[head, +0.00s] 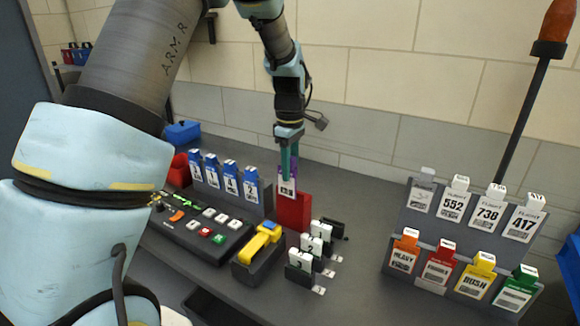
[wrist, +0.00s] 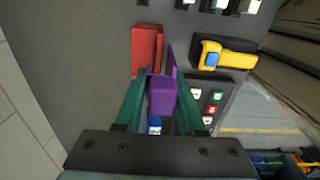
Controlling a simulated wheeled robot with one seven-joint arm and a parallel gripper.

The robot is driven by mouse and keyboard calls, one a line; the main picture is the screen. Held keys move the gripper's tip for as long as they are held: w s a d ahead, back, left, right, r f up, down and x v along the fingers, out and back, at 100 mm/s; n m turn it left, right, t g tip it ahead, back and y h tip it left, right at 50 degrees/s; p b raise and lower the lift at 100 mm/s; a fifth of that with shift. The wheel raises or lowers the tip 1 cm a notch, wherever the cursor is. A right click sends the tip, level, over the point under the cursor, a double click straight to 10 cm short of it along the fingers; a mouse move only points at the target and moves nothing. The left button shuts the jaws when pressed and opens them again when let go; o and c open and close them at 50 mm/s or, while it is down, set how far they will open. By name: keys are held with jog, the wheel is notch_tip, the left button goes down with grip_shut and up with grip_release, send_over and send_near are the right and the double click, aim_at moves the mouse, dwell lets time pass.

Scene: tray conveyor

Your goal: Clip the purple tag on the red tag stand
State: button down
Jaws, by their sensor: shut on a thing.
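The purple tag (wrist: 162,95) is held between the two green fingers of my gripper (wrist: 164,100) in the wrist view. In the head view my gripper (head: 288,160) points down with the tag (head: 287,187), whose white label faces the camera. The red tag stand (head: 294,212) is an upright red block on the counter. In the head view the tag overlaps the stand's upper part. In the wrist view the red stand (wrist: 146,50) lies just beyond and left of the tag. I cannot tell whether tag and stand touch.
Blue numbered tags (head: 230,178) stand in a rack left of the red stand. A button panel (head: 200,222), a yellow scanner (head: 260,243) in a dark holder and white numbered clips (head: 310,247) are close by. A rack of flight tags (head: 465,245) is at right.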

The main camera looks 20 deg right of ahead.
aim_at(290, 189)
jog(key=shift+f+b, duration=1.95)
jog(key=shift+f, duration=1.45)
jog(key=shift+c, duration=2.2)
grip_release()
notch_tip(290, 189, up, 11)
jog(key=shift+f+b, duration=0.1)
jog(key=shift+b, duration=1.15)
jog(key=s+a+f+m, duration=0.1)
jog(key=a+f+m, duration=0.1)
jog(key=a, duration=0.8)
jog(key=s+a+f+m, duration=0.1)
jog(key=a+f+m, duration=0.1)
jog(key=a, duration=0.8)
jog(key=s+a+f+m+t, duration=0.1)
jog(key=s+a+f+m, duration=0.2)
jog(key=s+a+m, duration=0.2)
jog(key=s+a, duration=0.3)
jog(key=a, duration=0.3)
jog(key=shift+s+a+f+t, duration=0.15)
jog(key=shift+s+f+t, duration=0.15)
jog(key=shift+s+f, duration=0.05)
